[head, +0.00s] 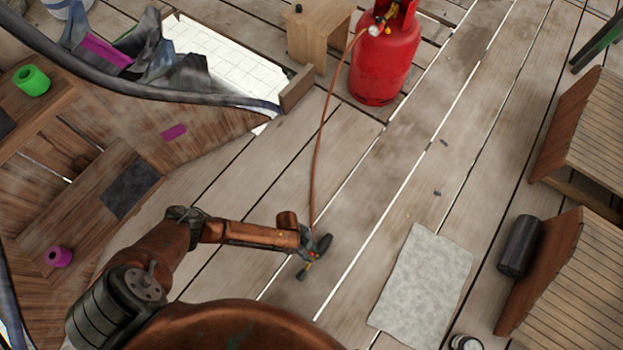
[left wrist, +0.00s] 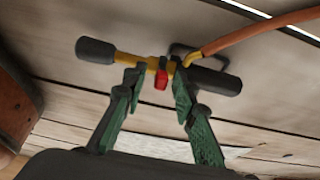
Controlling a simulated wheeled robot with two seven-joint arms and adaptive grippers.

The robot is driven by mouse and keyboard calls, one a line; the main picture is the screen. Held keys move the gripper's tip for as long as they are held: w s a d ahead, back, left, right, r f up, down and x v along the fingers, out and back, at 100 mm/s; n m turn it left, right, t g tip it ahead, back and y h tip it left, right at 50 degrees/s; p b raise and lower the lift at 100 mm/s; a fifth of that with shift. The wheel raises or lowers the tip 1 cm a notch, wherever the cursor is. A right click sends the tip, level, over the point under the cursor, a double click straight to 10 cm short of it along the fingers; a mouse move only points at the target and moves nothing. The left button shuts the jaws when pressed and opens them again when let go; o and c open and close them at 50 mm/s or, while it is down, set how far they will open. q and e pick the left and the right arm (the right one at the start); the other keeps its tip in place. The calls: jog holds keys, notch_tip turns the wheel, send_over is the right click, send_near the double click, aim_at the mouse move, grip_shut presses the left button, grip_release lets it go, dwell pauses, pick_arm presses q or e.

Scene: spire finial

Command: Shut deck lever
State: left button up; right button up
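A gas torch lies on the plank deck, with a black nozzle (left wrist: 95,50), a yellow tube (left wrist: 128,58) and a black handle (left wrist: 216,80). The handle also shows in the head view (head: 323,244). A small red lever (left wrist: 161,80) sits on the yellow part. My left gripper (left wrist: 157,82) is open, its green fingers on either side of the red lever. I cannot tell whether the right-hand finger touches the torch. In the head view my left gripper (head: 309,256) is small and partly merges with the torch. My right gripper is not in view.
An orange hose (head: 318,150) runs from the torch to a red gas cylinder (head: 384,60). A grey mat (head: 422,285) lies to the right. A black roll (head: 519,246) and wooden roofed pieces (head: 588,125) stand at the right.

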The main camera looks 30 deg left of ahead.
pick_arm(q)
grip_shut()
jog(key=shift+a, duration=0.1)
dwell(0.3)
jog(key=shift+r, duration=0.1)
